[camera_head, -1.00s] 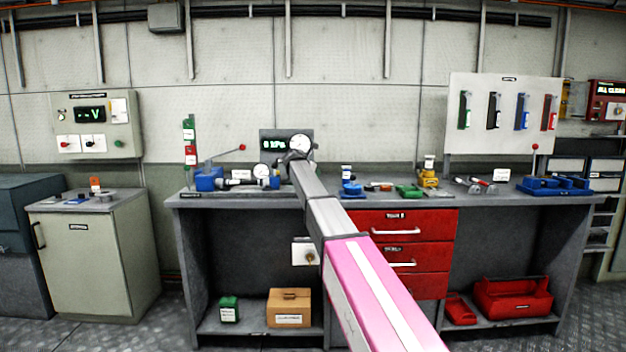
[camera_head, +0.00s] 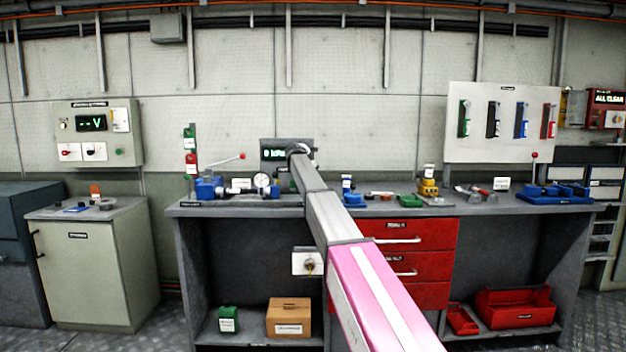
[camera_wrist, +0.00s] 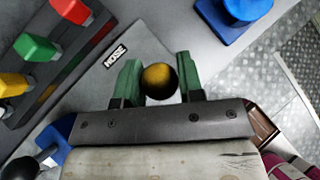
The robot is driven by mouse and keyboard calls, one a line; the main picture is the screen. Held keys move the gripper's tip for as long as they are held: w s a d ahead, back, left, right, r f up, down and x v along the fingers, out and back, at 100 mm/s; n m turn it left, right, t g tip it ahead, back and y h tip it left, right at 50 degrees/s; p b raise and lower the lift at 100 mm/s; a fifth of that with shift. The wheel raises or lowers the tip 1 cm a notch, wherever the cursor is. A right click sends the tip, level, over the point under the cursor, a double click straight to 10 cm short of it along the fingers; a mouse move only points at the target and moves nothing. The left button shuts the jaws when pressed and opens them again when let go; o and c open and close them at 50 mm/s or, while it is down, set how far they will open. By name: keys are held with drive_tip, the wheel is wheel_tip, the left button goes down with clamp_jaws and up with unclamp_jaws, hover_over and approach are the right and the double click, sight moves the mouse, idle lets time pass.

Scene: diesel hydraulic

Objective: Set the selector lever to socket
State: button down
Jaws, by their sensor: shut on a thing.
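In the wrist view my gripper (camera_wrist: 158,90) has green fingers on both sides of a dark round knob with a yellowish face (camera_wrist: 159,80). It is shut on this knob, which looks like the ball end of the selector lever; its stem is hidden. A grey plate beneath carries a small label (camera_wrist: 116,57) that seems to read NOSE or HOSE. I cannot make out a socket label. In the head view my arm reaches over the bench and hides the gripper and lever.
In the wrist view, red (camera_wrist: 72,10), green (camera_wrist: 36,47) and yellow (camera_wrist: 12,84) blocks stand at the left. A blue part (camera_wrist: 240,10) is at the upper right. In the head view, a red-knobbed pump lever (camera_head: 242,156) and a dial gauge (camera_head: 262,180) are left of my arm.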

drive_tip(key=shift+w, duration=0.15)
drive_tip(key=c, duration=0.8)
unclamp_jaws()
drive_tip(key=shift+o, duration=0.2)
drive_tip(key=v, duration=1.1)
drive_tip(key=shift+d+f, duration=0.1)
drive_tip(key=shift+f, duration=0.05)
